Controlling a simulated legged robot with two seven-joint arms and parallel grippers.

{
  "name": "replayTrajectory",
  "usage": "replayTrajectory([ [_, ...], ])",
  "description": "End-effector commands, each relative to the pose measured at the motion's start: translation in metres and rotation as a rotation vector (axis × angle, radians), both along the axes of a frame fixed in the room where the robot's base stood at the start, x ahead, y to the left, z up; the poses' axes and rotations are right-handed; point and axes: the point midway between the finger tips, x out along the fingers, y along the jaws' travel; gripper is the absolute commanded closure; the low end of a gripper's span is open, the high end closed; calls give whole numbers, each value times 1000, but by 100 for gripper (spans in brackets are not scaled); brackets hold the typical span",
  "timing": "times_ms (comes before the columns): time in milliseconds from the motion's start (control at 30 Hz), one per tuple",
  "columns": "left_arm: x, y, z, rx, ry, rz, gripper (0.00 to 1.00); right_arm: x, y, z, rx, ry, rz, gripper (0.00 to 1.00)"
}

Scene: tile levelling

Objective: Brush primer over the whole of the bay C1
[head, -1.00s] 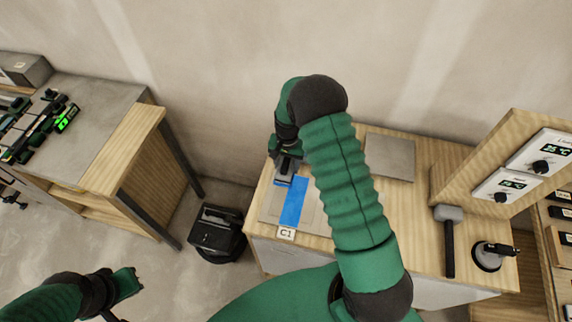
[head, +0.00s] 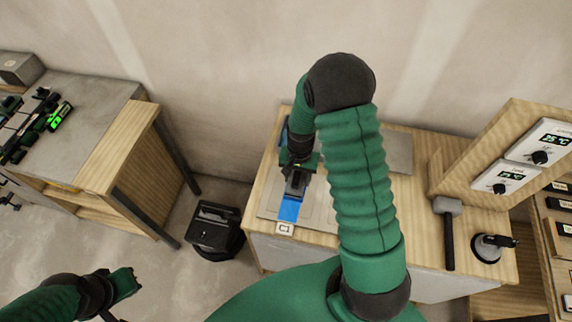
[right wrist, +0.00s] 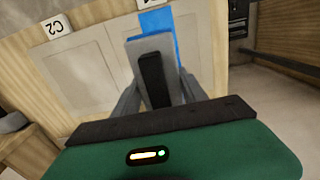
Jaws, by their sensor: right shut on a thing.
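Bay C1 (head: 268,207) is a flat grey area on the bench, behind its white C1 label (head: 285,229). A blue strip (head: 289,210) of primer lies on it, grey surface showing beside it. The strip also shows in the right wrist view (right wrist: 157,22). My right gripper (head: 297,178) is over the bay, shut on the brush (right wrist: 152,75), a grey tool with a dark middle. The brush is over the blue strip and hides part of it; whether it touches the surface I cannot tell. My left gripper (head: 127,284) is low at the left, away from the bench, its jaws unclear.
My right arm hides part of the bench. A grey tile lies at the back (head: 398,152). A mallet (head: 448,228) and suction cup (head: 488,247) are at the right. A black case (head: 215,228) stands on the floor. The C2 label (right wrist: 57,27) marks a neighbouring bay.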

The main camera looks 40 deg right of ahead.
Motion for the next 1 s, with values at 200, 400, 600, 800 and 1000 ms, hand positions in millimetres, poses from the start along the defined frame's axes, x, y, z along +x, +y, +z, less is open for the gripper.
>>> replayTrajectory([
  [200,0,0,-9,0,0,0,100,-58,12,5,-1,-2,9,99],
  [400,0,0,-23,0,0,0,100,-62,14,-9,0,0,12,99],
  [600,0,0,-53,0,0,0,100,-63,14,-42,0,1,12,99],
  [800,0,0,-73,0,0,0,100,-63,14,-64,0,0,11,99],
  [1000,0,0,-73,0,0,0,100,-63,14,-63,0,0,12,99],
])
